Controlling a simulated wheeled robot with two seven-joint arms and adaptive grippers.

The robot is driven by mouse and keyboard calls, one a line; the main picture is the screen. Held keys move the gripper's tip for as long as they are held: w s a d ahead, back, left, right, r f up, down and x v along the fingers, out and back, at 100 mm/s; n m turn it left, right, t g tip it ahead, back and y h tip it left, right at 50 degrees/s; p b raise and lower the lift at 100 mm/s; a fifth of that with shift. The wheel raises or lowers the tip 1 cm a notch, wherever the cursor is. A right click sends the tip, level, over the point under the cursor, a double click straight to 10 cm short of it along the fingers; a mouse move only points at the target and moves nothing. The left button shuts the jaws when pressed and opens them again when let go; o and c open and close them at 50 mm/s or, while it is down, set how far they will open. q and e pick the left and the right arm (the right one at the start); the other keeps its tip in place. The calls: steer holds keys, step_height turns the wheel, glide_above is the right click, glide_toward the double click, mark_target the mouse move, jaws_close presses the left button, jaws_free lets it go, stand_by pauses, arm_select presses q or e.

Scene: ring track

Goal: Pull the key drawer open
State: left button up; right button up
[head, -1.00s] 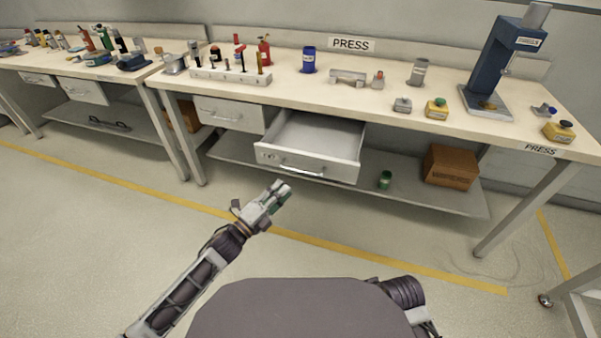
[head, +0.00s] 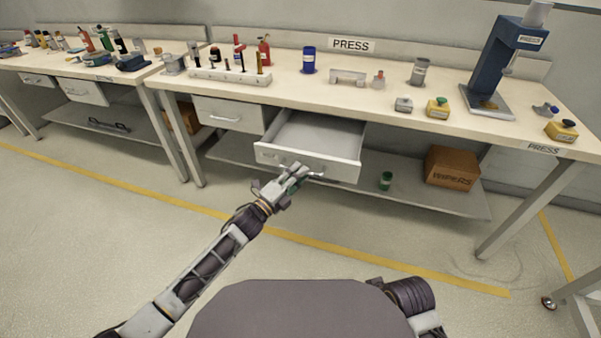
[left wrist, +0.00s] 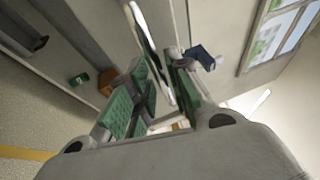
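A grey drawer (head: 345,172) under the press bench stands pulled out, and its inside (head: 320,132) looks empty. No readable label shows that it is the key drawer. Its bar handle (head: 318,176) is on the front face, partly hidden by my left gripper (head: 298,173). In the left wrist view, the green-padded fingers (left wrist: 160,88) are apart, with the pale handle bar (left wrist: 148,40) running between them. I cannot tell whether a pad touches it. My right gripper is not in view.
A shut drawer (head: 228,115) is left of the open one. The blue press (head: 498,65) stands on the benchtop. The floor in front is clear.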

arm_select(q)
steer(key=shift+w+d+r, duration=0.15)
steer(key=shift+w+d, duration=0.3)
steer(key=shift+w, duration=0.05)
jaws_close()
